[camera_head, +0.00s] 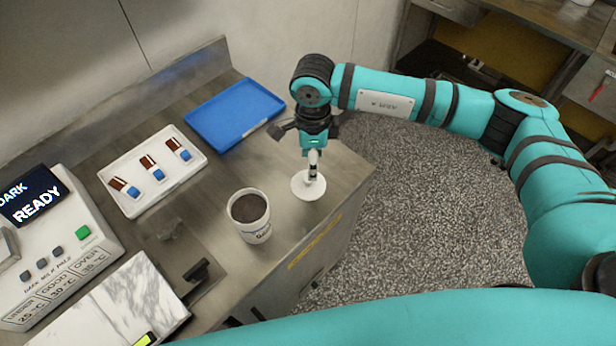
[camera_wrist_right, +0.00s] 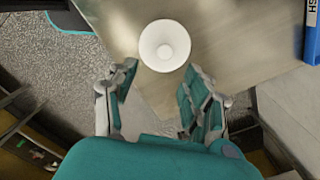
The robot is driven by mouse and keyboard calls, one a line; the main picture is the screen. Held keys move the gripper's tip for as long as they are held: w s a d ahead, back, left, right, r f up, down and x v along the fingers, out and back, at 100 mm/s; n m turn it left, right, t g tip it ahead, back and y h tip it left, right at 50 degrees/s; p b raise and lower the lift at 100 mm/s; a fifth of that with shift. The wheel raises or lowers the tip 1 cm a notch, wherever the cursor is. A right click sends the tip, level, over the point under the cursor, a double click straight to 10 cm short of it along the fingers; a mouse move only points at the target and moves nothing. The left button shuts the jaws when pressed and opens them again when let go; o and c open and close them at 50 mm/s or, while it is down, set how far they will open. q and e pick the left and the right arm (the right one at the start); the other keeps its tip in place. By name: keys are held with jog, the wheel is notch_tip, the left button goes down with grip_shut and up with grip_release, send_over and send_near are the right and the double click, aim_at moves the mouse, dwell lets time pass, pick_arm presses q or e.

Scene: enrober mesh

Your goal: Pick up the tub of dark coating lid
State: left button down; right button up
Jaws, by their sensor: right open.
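The lid (camera_head: 309,187) is a white round disc with an upright knob, lying on the steel counter near its right corner. In the right wrist view the lid (camera_wrist_right: 165,45) appears as a white disc beyond the fingertips. The tub of dark coating (camera_head: 256,232) stands uncovered to the left of the lid, with a dark brown surface inside. My right gripper (camera_head: 308,142) is above the lid, its fingers spread and partly hidden by the wrist. In the right wrist view the gripper (camera_wrist_right: 160,95) is open, with nothing between the fingers. My left gripper is not in view.
A white tray (camera_head: 134,206) with several small brown, white and blue pieces and an empty blue tray (camera_head: 235,114) lie behind the tub. A control unit with a READY screen (camera_head: 36,196) and a marble slab (camera_head: 139,290) are at left. The counter's right edge is close to the lid.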

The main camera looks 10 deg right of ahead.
aim_at(308, 182)
notch_tip(308, 182, down, 2)
jog(key=shift+f+p, duration=0.2)
jog(key=shift+p, duration=0.1)
jog(key=shift+a+f+p, duration=0.1)
jog(key=shift+f+p, duration=0.15)
jog(key=shift+p, duration=0.05)
jog(key=f, duration=0.1)
jog(key=f+p, duration=0.2)
jog(key=shift+w+a+f, duration=0.25)
jog(key=shift+w+f, duration=0.1)
jog(key=shift+f, duration=0.5)
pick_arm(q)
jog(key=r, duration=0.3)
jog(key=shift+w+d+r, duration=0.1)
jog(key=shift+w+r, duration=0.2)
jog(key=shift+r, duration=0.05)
pick_arm(e)
grip_shut()
